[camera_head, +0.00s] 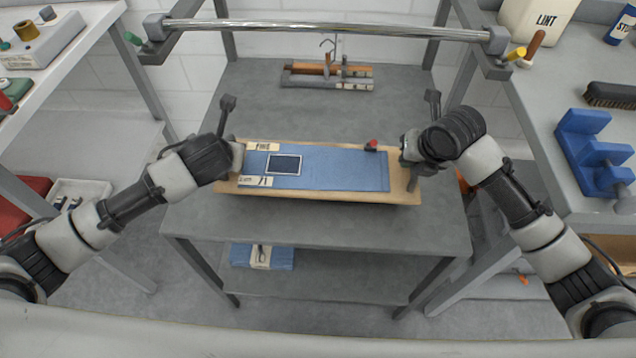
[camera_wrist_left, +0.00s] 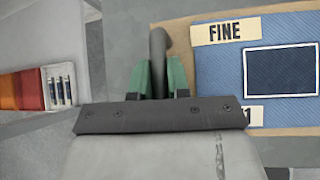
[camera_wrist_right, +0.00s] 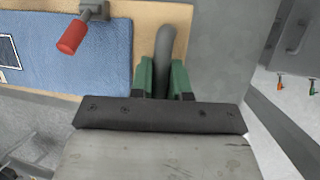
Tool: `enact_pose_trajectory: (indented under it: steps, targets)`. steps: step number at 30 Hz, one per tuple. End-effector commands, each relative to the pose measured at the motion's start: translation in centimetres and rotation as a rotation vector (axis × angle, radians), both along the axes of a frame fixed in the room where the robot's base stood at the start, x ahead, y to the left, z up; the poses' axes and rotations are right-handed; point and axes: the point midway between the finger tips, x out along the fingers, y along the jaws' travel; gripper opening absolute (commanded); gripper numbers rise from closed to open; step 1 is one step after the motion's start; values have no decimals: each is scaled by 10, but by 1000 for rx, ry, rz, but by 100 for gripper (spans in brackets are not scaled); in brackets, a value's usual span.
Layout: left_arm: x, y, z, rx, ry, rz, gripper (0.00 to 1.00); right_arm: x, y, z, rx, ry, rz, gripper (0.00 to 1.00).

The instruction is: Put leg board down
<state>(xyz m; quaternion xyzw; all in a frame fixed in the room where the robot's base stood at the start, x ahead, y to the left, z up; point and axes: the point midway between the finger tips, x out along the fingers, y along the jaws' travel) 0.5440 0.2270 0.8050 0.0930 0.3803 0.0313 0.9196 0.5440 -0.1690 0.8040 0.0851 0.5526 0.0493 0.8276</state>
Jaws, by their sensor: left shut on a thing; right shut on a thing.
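The leg board (camera_head: 330,174) is a long tan board with blue denim on it, a "FINE" label, a dark framed patch and a red-tipped clamp. In the head view it lies level over the grey table; I cannot tell whether it touches the top. My left gripper (camera_head: 238,158) is shut on the grey handle (camera_wrist_left: 158,50) at the board's left end. My right gripper (camera_head: 408,150) is shut on the grey handle (camera_wrist_right: 163,60) at its right end. The board also shows in the left wrist view (camera_wrist_left: 218,60) and right wrist view (camera_wrist_right: 110,60).
The grey table (camera_head: 320,222) has free room in front of and behind the board. A wooden rack with a hook (camera_head: 327,77) stands at the back. A metal bar (camera_head: 330,30) spans above. A folded blue item (camera_head: 262,256) lies on the lower shelf. Side benches flank the table.

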Motion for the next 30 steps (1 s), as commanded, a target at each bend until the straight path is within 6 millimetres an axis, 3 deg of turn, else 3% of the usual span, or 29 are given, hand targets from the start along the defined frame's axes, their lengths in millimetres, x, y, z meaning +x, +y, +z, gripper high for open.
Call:
enact_pose_trajectory:
  steps: [11, 30]
  targets:
    - [1, 2, -11, 3, -2, 3, 0, 1, -2, -11, -2, -2, -4, 0]
    - [1, 2, -52, 3, -2, 3, 0, 1, -2, -52, -2, -2, -4, 0]
